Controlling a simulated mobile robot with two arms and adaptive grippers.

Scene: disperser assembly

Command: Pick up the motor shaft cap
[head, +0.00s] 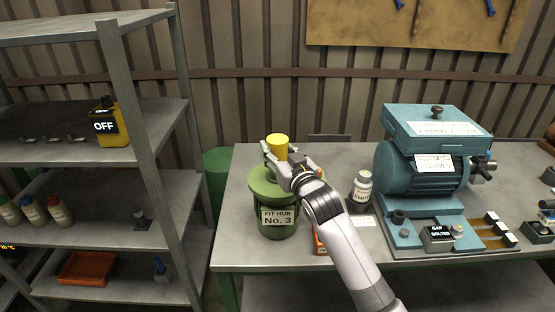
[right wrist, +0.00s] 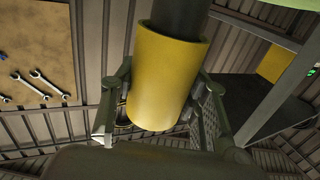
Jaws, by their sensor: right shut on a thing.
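The motor shaft cap, a yellow cylinder (head: 277,147), stands upright above the round green drum (head: 281,221) labelled "FIT HUB No. 3". My right gripper (head: 275,157) is shut on the cap, its fingers to either side of it. The cap fills the middle of the right wrist view (right wrist: 168,75), where a dark round shaft (right wrist: 180,15) meets one end of it. I cannot tell how far the shaft reaches inside. My left gripper is not in view.
A metal shelf (head: 150,165) with bottles and a yellow "OFF" container (head: 108,124) is at the left. An orange thing partly shows behind my right arm.

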